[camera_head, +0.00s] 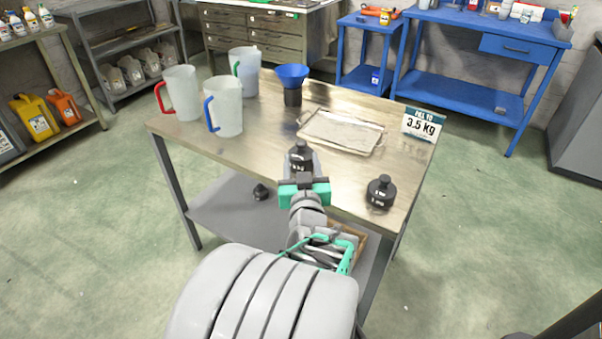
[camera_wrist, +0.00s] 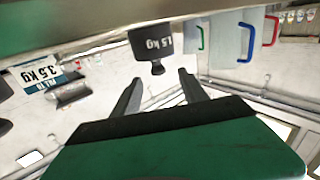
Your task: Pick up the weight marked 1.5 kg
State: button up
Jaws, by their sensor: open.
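The weight marked 1.5 kg (camera_wrist: 153,42) is a black cylinder with a small knob on top. In the wrist view it appears upside down, its knob near the gap between my fingertips. In the head view a black weight (camera_head: 300,155) stands upright on the metal table (camera_head: 240,150), just beyond my gripper (camera_head: 303,176). My gripper also shows in the wrist view (camera_wrist: 160,78), its two fingers apart with nothing held. I cannot tell whether the fingers reach around the knob.
Another black weight (camera_head: 381,192) stands at the table's right front, and one (camera_head: 261,192) is on the lower shelf. A metal tray (camera_head: 342,131), a sign reading 3.5 kg (camera_head: 423,124), a blue funnel (camera_head: 292,75) and clear jugs (camera_head: 226,106) stand behind. Bare table lies left of the weight.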

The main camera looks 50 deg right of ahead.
aim_at(302, 146)
jog(key=x, duration=0.3)
jog(key=p+x, duration=0.1)
jog(key=x, duration=0.3)
jog(key=shift+d+r, duration=0.25)
jog(key=shift+d, duration=0.05)
grip_shut()
dwell(0.9)
jog(key=shift+r, duration=0.3)
